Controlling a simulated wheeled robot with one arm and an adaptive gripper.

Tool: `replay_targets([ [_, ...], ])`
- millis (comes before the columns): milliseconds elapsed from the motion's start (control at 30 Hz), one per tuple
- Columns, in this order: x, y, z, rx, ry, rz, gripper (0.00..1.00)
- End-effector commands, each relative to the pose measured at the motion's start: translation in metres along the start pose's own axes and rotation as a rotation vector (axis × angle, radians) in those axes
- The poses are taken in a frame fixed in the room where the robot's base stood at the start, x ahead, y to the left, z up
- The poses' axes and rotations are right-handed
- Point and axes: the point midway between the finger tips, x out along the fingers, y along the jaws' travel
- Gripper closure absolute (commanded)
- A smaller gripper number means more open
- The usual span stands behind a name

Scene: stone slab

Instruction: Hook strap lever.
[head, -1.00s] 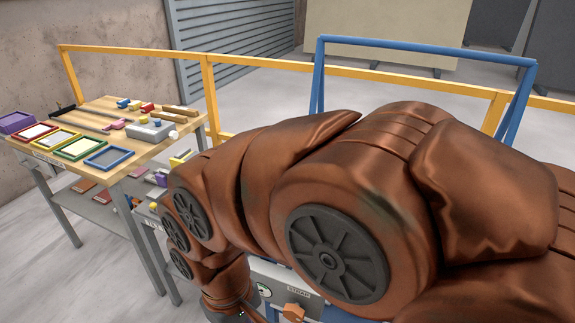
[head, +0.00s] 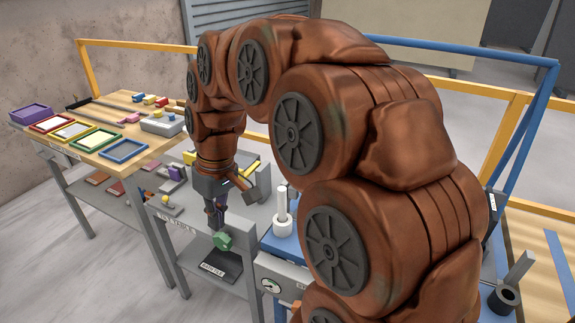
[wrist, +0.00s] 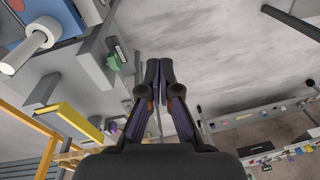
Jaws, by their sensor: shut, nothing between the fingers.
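My gripper (head: 215,222) points down over the front edge of a grey bench in the head view. In the wrist view its dark fingers (wrist: 158,68) are together, with nothing between them. A grey panel box with a round gauge (head: 270,285) is at the bottom of the head view, right of my gripper and lower. Only the start of its label shows beside my arm. I cannot make out the strap lever; my arm covers that part of the box. A green block (head: 222,241) is close to my gripper tips in the head view; it also shows left of the fingers in the wrist view (wrist: 114,60).
The grey bench (head: 185,215) holds small blocks and a yellow-topped piece. A white post (head: 283,212) stands right of my gripper; it also shows in the wrist view (wrist: 30,48). A wooden table (head: 105,135) with coloured trays is left. Blue and yellow rails stand behind.

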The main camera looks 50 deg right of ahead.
Motion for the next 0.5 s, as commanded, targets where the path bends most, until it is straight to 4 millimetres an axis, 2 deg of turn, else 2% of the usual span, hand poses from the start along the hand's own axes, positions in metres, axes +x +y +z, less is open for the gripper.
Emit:
replay_targets([
  [33, -0.006, 0.021, -0.016, 0.002, 0.028, -0.001, 1.00],
  [200, -0.025, 0.089, -0.054, -0.009, 0.108, 0.001, 1.00],
  [333, -0.038, 0.151, -0.071, -0.010, 0.168, 0.020, 1.00],
  [500, -0.053, 0.231, -0.076, -0.004, 0.236, 0.062, 1.00],
])
